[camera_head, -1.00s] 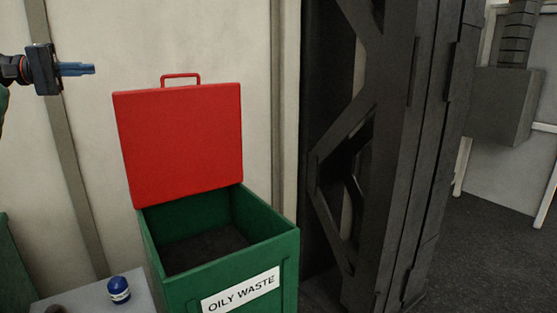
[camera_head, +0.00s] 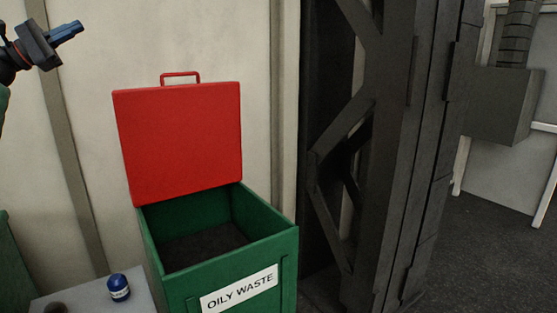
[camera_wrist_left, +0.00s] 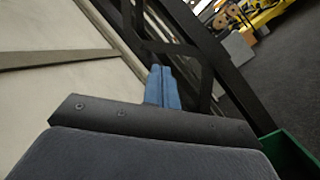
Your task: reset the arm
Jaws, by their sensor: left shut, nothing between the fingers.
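My left gripper (camera_head: 68,31) is at the upper left of the head view, in front of the pale wall and above and left of the bin. Its blue fingers are together with nothing between them and point right and slightly up. In the left wrist view the shut blue fingers (camera_wrist_left: 162,88) show in the middle, with a dark steel frame behind them. My right gripper is not in view.
A green OILY WASTE bin (camera_head: 218,250) stands open and looks empty inside, its red lid (camera_head: 180,142) raised. A blue-and-white container (camera_head: 118,288) stands on a grey surface (camera_head: 88,300) at the lower left. A dark steel column (camera_head: 395,160) stands right of the bin.

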